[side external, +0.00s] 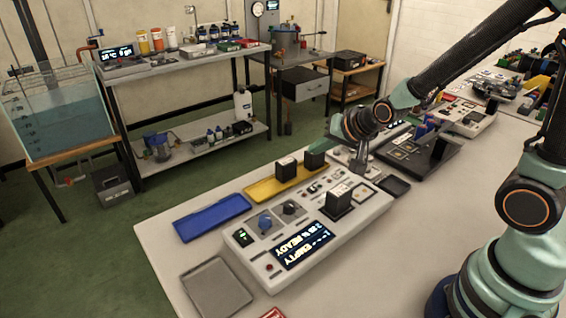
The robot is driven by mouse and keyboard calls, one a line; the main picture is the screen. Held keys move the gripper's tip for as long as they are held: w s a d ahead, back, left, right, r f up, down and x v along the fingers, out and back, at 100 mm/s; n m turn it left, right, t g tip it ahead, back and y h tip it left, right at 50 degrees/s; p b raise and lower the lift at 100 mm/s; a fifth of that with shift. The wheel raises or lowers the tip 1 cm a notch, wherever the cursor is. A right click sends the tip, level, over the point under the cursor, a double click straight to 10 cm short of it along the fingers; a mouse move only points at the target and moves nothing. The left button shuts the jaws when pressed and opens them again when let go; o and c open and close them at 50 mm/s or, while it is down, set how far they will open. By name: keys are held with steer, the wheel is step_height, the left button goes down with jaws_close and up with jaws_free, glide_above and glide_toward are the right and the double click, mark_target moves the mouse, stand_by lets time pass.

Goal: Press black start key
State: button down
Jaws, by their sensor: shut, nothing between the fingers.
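A pale grey console (345,233) stands on the white table, with knobs, small keys and a lit display (302,246) that shows "READY" and "EMPTY" upside down. Its small keys are too small to tell which is the black start key. A black block (338,201) stands on the console's top. My gripper (360,168) is shut and empty, pointing down over the console's far right end. I cannot tell whether its tips touch anything.
A yellow tray (262,190) with two black blocks (286,168) lies behind the console. A blue tray (212,218) lies to its left and a grey tray (217,288) in front. A black device (432,160) stands right of my gripper.

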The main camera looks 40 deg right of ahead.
mark_target(312, 190)
steer(key=shift+f, duration=4.4)
steer(key=shift+f, duration=0.15)
steer(key=shift+a+f, duration=0.15)
steer(key=shift+f, duration=0.1)
steer(key=shift+f, duration=0.4)
steer(key=shift+r, duration=0.85)
